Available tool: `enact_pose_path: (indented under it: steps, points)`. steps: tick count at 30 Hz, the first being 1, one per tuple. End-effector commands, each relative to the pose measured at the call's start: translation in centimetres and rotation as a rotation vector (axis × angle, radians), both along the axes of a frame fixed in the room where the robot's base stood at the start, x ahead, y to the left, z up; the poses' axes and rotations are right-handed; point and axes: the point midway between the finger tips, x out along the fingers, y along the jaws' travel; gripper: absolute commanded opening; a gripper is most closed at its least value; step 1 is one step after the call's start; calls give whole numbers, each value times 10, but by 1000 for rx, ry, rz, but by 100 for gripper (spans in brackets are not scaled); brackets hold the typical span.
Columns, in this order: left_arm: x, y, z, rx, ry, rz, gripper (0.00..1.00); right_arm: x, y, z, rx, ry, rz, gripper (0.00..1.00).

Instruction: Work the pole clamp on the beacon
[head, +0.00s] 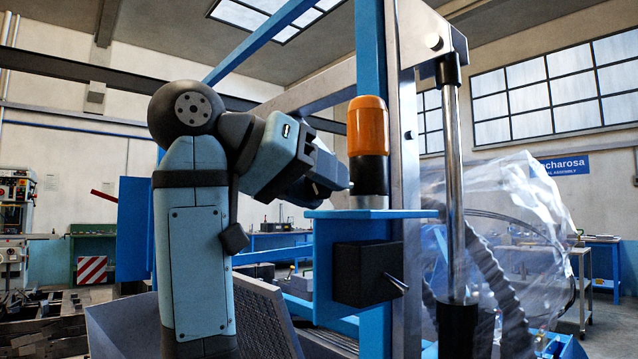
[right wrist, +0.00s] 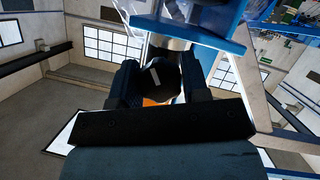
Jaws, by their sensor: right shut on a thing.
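The beacon (head: 368,127) has an orange lens on a black base and stands upright on a short silver pole (head: 366,202) above a blue shelf. In the right wrist view a dark rounded knob with a white mark, apparently the pole clamp (right wrist: 165,82), sits between the two fingers of my right gripper (right wrist: 165,92). A bit of orange lens (right wrist: 160,101) shows behind it. In the head view my right gripper (head: 330,187) reaches from the left to the beacon's black base, its fingertips partly hidden by its own body. My left gripper is out of view.
The blue shelf (head: 330,214) lies just under the gripper, with a black box (head: 360,274) below it. A blue and steel upright (head: 407,150) stands behind the beacon. A silver rod (head: 453,190) and clear plastic sheeting (head: 520,220) are on the right.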

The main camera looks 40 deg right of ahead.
Motion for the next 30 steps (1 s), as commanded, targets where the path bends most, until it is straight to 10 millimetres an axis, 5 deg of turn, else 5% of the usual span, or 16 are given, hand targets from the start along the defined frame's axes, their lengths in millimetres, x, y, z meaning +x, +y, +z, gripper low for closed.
enact_pose_path:
  steps: [19, 20, 22, 30]
  points:
    - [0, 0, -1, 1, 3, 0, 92, 0, 0, 1, 2, -49, 1, 18]
    - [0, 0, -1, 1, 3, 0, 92, 0, 0, 1, 2, -48, 1, 49]
    - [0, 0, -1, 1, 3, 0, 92, 0, 0, 1, 2, -48, 1, 65]
    - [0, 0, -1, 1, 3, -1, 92, 0, 0, 1, 3, -47, 0, 68]
